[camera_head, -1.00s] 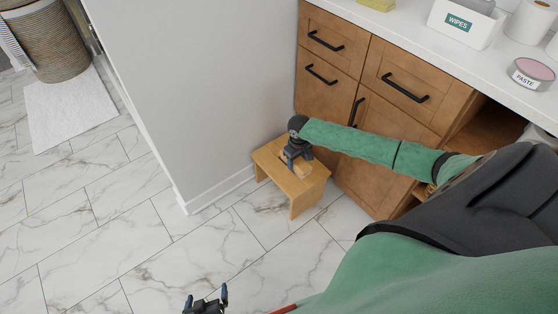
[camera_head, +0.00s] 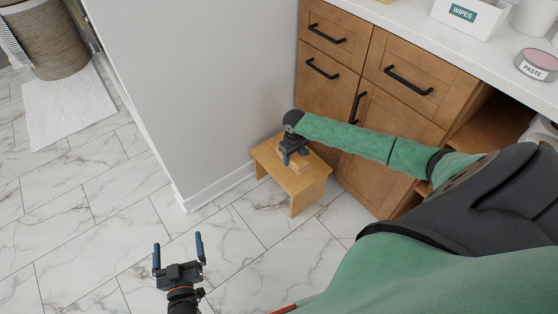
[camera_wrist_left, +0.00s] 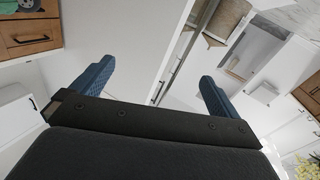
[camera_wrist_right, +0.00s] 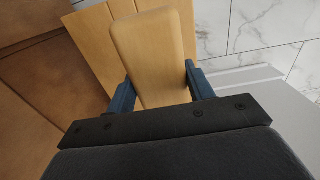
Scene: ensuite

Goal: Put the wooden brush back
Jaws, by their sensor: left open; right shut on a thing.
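A wooden brush with a pale block-like body (camera_wrist_right: 152,50) is between the fingers of my right gripper (camera_wrist_right: 160,88), which is shut on it. In the head view my right gripper (camera_head: 288,155) is at the top of a small wooden stool (camera_head: 308,186), with part of the brush (camera_head: 300,167) showing beside it. Whether the brush touches the stool top is hard to tell. The brush's underside is hidden. My left gripper (camera_head: 178,250) is open and empty above the marble floor, and its open fingers show in the left wrist view (camera_wrist_left: 150,85).
A wooden cabinet (camera_head: 345,85) with black handles stands right of the stool. Its white counter holds a wipes box (camera_head: 465,14) and a paste tin (camera_head: 538,65). A grey wall (camera_head: 190,90) is left of the stool. A white mat (camera_head: 65,108) and basket (camera_head: 48,40) are at far left.

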